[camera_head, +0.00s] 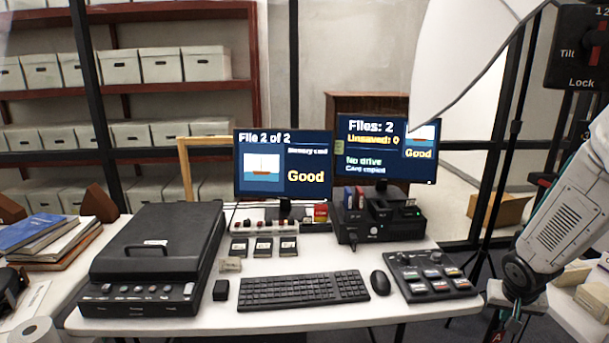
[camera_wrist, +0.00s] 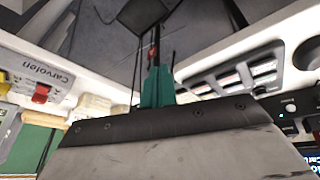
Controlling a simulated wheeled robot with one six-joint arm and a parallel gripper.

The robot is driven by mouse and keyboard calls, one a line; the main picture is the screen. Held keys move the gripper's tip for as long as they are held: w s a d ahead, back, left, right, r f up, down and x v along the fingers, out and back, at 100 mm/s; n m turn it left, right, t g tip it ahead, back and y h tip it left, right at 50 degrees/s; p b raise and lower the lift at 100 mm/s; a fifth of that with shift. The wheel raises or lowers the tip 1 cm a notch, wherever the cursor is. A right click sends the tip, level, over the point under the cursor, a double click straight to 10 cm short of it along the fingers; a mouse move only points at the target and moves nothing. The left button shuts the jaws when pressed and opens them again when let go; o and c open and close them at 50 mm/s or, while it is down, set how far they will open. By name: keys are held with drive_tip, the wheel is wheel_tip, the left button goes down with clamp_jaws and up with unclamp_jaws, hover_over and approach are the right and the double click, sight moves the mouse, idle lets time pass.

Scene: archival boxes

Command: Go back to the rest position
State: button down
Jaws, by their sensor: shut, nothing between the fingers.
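My arm comes down at the right side of the head view, over the right end of the white desk (camera_head: 400,305). Its lower end, with my gripper, is small and partly cut off by the bottom edge of that view. In the wrist view my gripper (camera_wrist: 155,80) shows as narrow teal fingers close together beyond a grey body with a dark, screwed edge. It is shut and holds nothing. The desk's control panel with coloured buttons (camera_head: 432,278) lies left of the arm; a panel with buttons also shows in the wrist view (camera_wrist: 232,76).
A black scanner (camera_head: 155,255), keyboard (camera_head: 303,290) and mouse (camera_head: 380,282) are on the desk. Two monitors (camera_head: 283,165) stand behind; the right one reads "No drive" and "Card copied". A white lamp shade (camera_head: 455,60) and its stands rise near my arm. Shelved boxes line the back.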

drive_tip(key=s+a+r+n+g+y, duration=0.1)
drive_tip(key=s+a+r+n+y, duration=0.2)
drive_tip(key=s+a+r, duration=1.9)
drive_tip(key=shift+s+a+r+n+g, duration=0.4)
drive_tip(key=shift+s+a+n, duration=0.35)
drive_tip(key=shift+n, duration=0.45)
